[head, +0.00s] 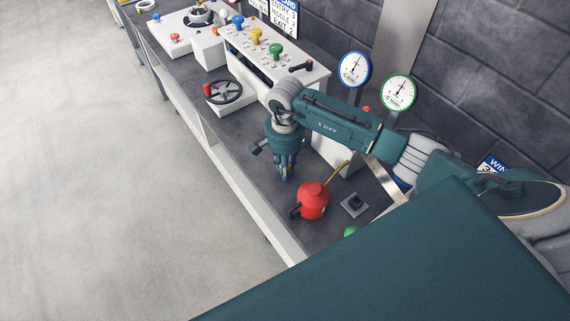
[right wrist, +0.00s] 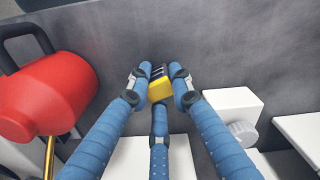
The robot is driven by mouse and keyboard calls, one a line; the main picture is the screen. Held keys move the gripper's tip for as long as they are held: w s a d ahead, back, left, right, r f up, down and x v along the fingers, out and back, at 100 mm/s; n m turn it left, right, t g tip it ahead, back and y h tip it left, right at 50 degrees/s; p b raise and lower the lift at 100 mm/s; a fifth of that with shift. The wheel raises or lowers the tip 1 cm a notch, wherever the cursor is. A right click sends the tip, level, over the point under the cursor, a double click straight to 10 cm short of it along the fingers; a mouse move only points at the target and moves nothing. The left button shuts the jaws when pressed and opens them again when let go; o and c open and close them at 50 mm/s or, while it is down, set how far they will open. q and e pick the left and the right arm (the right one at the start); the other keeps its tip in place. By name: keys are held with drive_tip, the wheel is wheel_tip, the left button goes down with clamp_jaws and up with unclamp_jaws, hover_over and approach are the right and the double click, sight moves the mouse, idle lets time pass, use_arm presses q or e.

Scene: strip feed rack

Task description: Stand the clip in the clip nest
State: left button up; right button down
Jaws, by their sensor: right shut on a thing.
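My right gripper (head: 284,176) points down over the dark bench top, left of the red oil can. In the right wrist view its blue fingers (right wrist: 160,84) are shut on a small yellow and black clip (right wrist: 159,90). The fingers cover the clip's sides, and its yellow face shows between them. In the head view the clip is hidden or too small to make out. A grey square plate with a black block (head: 355,204) lies right of the can; I cannot tell whether this is the clip nest. My left gripper is not in view.
The red oil can (head: 312,201) with a yellow spout stands close to my right gripper; it also shows in the right wrist view (right wrist: 45,95). A handwheel (head: 225,91) and a white panel with coloured knobs (head: 262,58) stand behind. Gauges (head: 354,69) are at the wall.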

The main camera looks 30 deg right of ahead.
drive_tip(key=shift+f+b, duration=0.2)
drive_tip(key=shift+b, duration=0.1)
drive_tip(key=c, duration=1.6)
unclamp_jaws()
drive_tip(key=shift+r, duration=0.1)
drive_tip(key=shift+o, duration=0.2)
drive_tip(key=shift+r, duration=0.1)
